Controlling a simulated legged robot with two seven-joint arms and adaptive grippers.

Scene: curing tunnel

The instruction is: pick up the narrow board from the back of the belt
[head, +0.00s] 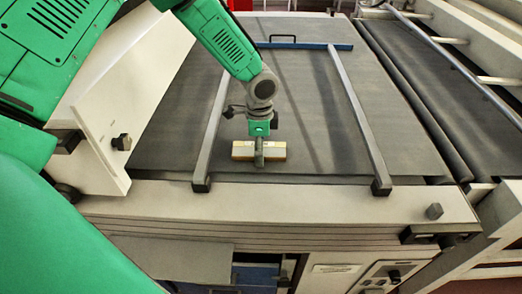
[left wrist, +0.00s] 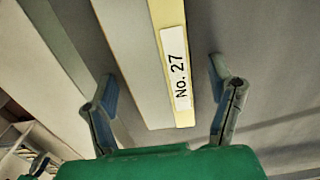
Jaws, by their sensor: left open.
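A short board (head: 274,152), pale on top with a yellowish side, lies on the dark belt (head: 300,110) close to its near edge. No other board shows on the belt. In the left wrist view the board (left wrist: 130,60) has a white label reading "No. 27" on its yellow side. My left gripper (head: 259,153) is over the middle of the board and hides part of it. In the left wrist view its two fingers (left wrist: 161,68) are apart, one on each side of the board, with gaps visible. I cannot tell how deep they reach. My right gripper is out of view.
Grey rails (head: 352,120) run along both sides of the belt, with a blue crossbar (head: 310,46) and black handle at the far end. A pale slanted panel (head: 120,90) stands at left. A roller and second frame lie at right. The belt around the board is clear.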

